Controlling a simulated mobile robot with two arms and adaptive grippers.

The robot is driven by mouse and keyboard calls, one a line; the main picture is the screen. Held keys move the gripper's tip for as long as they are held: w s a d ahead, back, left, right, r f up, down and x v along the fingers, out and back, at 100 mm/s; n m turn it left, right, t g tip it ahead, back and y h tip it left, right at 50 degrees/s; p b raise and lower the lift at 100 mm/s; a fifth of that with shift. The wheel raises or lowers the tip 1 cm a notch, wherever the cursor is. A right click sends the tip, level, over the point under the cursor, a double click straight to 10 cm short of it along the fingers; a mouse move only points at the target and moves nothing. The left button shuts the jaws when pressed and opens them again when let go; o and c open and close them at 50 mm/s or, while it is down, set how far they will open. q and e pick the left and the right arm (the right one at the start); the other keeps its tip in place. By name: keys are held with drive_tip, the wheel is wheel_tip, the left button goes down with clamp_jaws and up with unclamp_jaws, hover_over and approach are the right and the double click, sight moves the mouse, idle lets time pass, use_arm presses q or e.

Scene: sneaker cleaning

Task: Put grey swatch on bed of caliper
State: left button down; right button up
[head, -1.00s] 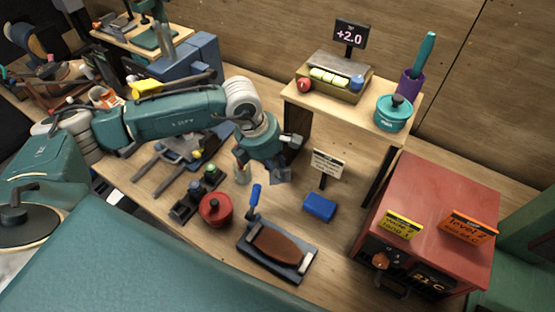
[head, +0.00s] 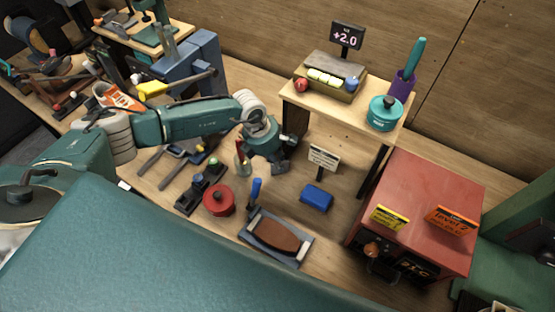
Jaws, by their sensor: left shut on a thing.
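My left gripper (head: 281,160) is over the middle of the table, left of the small white sign. It is shut on a small grey piece at its fingertips, which matches the grey swatch; it is small and hard to tell from the dark fingers. No part is plainly marked as the caliper. A tan device (head: 331,78) with pale yellow pads and a "+2.0" display (head: 347,36) stands on the raised wooden shelf, and it may be the caliper. The gripper is below and left of it, apart from it. My right gripper is not in view.
The wooden shelf (head: 298,98) and red oven (head: 425,195) stand to the right. Bare table shows around the blue block.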

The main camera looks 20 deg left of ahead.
use_arm(q)
drive_tip(key=shift+f, duration=0.15)
drive_tip(key=c, duration=1.7)
unclamp_jaws()
